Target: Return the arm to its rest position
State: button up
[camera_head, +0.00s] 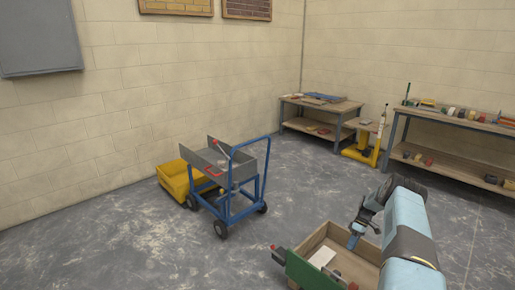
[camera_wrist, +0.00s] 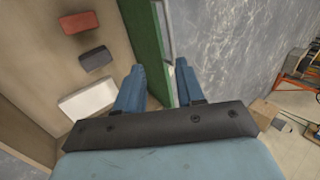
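My gripper (camera_head: 354,240) hangs from my blue-grey arm at the lower right of the head view, above the edge of an open box (camera_head: 295,268) with a green outer side and wooden inner walls. In the wrist view my gripper (camera_wrist: 159,68) has its two blue fingers apart. No object shows held between them; the box's green wall (camera_wrist: 143,35) passes behind them. The bend of my arm hides part of the box in the head view.
The box holds a white block (camera_wrist: 88,99), a dark block (camera_wrist: 95,58) and a red block (camera_wrist: 80,22). A blue-framed cart (camera_head: 240,190) stands by a yellow tub (camera_head: 174,180). Workbenches (camera_head: 325,107) line the back wall. Open floor lies left.

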jog(key=w+a+r+m+t+h, duration=0.1)
jog(key=w+a+r, duration=0.2)
jog(key=r, duration=1.1)
jog(key=w+a+r+h, duration=0.2)
jog(key=a+r, duration=0.2)
jog(key=r, duration=1)
jog(key=s+a+r+m+t+h, duration=0.1)
jog(key=s+a+r, duration=0.15)
jog(key=r, duration=0.55)
jog(key=s+a+r+t, duration=0.15)
jog(key=a+r, duration=0.25)
jog(key=r, duration=0.4)
jog(key=s+a+r+m+h, duration=0.1)
jog(key=s+a+r, duration=0.2)
jog(key=r, duration=0.5)
jog(key=s+a+r+m+t, duration=0.1)
jog(key=s+a+r, duration=0.4)
jog(key=s+r, duration=0.3)
jog(key=s+a+r+m+t, duration=0.1)
jog(key=s+a+r+t, duration=0.1)
jog(key=s+a+r, duration=0.6)
jog(key=s+a+f+m+t, duration=0.1)
jog(key=s+m+t, duration=0.1)
jog(key=s, duration=2.2)
jog(key=shift+s+a+f+m+t, duration=0.25)
jog(key=shift+s+f+m+t, duration=0.1)
jog(key=shift+t, duration=0.3)
